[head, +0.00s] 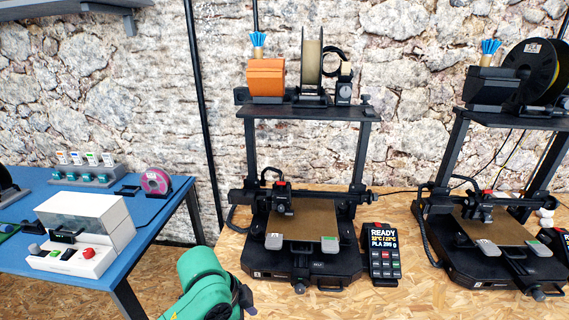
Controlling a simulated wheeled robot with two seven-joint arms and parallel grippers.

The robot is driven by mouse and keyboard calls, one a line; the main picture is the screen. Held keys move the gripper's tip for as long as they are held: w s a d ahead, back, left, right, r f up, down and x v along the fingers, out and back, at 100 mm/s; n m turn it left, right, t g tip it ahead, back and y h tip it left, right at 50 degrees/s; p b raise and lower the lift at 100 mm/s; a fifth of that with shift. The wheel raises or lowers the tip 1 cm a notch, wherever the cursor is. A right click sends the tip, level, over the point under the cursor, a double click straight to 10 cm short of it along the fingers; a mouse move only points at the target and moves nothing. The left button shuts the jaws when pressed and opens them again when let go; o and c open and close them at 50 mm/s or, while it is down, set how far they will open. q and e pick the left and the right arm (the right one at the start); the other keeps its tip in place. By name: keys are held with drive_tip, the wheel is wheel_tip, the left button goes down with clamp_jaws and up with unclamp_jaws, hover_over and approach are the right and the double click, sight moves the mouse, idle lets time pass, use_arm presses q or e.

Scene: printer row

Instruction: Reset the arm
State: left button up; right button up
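A green and black arm link of mine (203,275) rises from the bottom edge, left of the nearer printer and in front of the gap between the tables. It looks bent at a rounded joint. The rest of this arm is below the picture, and I cannot tell which arm it is. Neither of my grippers is in view, so nothing shows of their fingers or of anything held.
A 3D printer (308,262) stands on the wooden table (352,300), with a control box (383,252) reading READY beside it. A second printer (490,265) stands right. A blue table (180,205) at left holds a white machine (85,235) and a pink spool (155,182).

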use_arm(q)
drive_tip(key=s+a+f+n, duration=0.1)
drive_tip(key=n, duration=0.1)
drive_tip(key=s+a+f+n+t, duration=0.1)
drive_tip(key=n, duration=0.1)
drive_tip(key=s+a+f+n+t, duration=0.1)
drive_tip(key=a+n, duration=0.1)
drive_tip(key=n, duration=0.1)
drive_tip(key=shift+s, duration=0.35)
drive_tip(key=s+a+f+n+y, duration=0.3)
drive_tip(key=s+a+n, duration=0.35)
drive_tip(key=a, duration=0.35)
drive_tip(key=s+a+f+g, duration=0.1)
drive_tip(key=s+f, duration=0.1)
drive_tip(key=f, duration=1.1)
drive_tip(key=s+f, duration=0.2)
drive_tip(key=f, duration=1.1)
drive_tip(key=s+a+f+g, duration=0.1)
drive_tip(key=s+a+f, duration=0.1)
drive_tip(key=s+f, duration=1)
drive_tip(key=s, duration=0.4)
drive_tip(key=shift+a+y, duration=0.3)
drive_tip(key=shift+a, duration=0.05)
